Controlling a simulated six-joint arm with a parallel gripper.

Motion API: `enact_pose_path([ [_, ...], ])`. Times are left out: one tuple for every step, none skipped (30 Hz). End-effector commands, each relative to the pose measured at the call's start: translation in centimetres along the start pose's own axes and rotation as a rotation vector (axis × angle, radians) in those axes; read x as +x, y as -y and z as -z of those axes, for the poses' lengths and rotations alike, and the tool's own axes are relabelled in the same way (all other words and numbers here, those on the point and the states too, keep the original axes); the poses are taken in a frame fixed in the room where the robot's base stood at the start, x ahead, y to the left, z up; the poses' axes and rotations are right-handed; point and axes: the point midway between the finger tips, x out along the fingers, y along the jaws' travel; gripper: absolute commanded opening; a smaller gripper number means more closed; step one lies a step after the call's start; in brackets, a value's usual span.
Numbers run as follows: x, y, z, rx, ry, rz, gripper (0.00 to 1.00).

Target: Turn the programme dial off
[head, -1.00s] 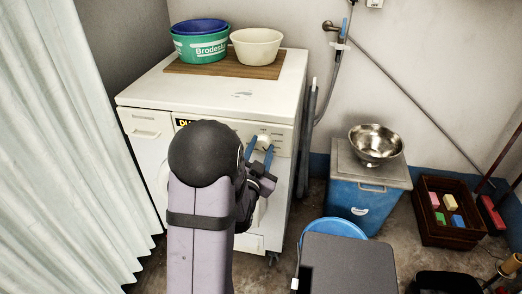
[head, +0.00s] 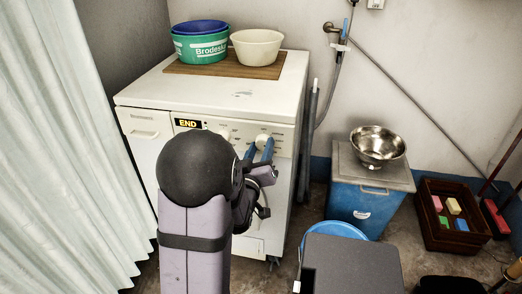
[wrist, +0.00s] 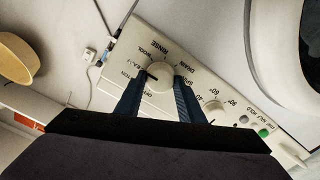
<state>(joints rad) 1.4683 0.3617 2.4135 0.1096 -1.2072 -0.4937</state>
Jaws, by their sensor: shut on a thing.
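The washing machine (head: 240,100) stands against the wall, with its control panel along the top of its front. The white programme dial (wrist: 159,73) is near the panel's end, ringed by labels such as RINSE, DRAIN, SPIN, OFF and WOOL. A dark pointer line on it points left in the wrist view, towards the EASY and COTTON labels. My gripper (wrist: 159,82) is shut on the dial, one blue finger on each side. In the head view my gripper (head: 260,148) reaches the dial (head: 263,139) from the front. The panel display (head: 187,124) reads END.
A smaller temperature dial (wrist: 212,106) and buttons (wrist: 263,133) are beside the programme dial. A green tub (head: 200,47) and cream bowl (head: 257,46) stand on a wooden board on top. A blue box (head: 358,203) with a steel bowl (head: 376,146) stands right; a curtain (head: 60,150) hangs left.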

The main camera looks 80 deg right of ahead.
Motion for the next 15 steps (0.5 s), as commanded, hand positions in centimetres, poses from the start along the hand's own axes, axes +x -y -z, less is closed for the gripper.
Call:
enact_pose_path([
  [-0.05, 0.08, -0.19, -0.043, 0.003, 0.001, 0.13],
  [-0.05, 0.08, -0.19, -0.072, 0.003, 0.001, 0.13],
  [-0.05, 0.08, -0.19, -0.109, 0.003, 0.001, 0.13],
  [-0.05, 0.09, -0.2, -0.138, 0.003, 0.001, 0.13],
  [-0.05, 0.1, -0.21, -0.166, 0.003, 0.001, 0.13],
  [-0.05, 0.1, -0.22, -0.204, 0.003, 0.001, 0.13],
  [-0.05, 0.11, -0.23, -0.233, 0.004, 0.001, 0.13],
  [-0.05, 0.12, -0.23, -0.261, 0.004, 0.002, 0.13],
  [-0.05, 0.12, -0.24, -0.299, 0.004, 0.002, 0.13],
  [-0.05, 0.12, -0.24, -0.327, 0.004, 0.002, 0.13],
  [-0.05, 0.12, -0.23, -0.356, 0.004, 0.002, 0.13],
  [-0.06, 0.12, -0.23, -0.394, 0.004, 0.002, 0.13],
  [-0.06, 0.12, -0.23, -0.422, 0.004, 0.002, 0.13],
  [-0.06, 0.12, -0.22, -0.451, 0.004, 0.002, 0.13],
  [-0.06, 0.12, -0.22, -0.489, 0.004, 0.002, 0.13],
])
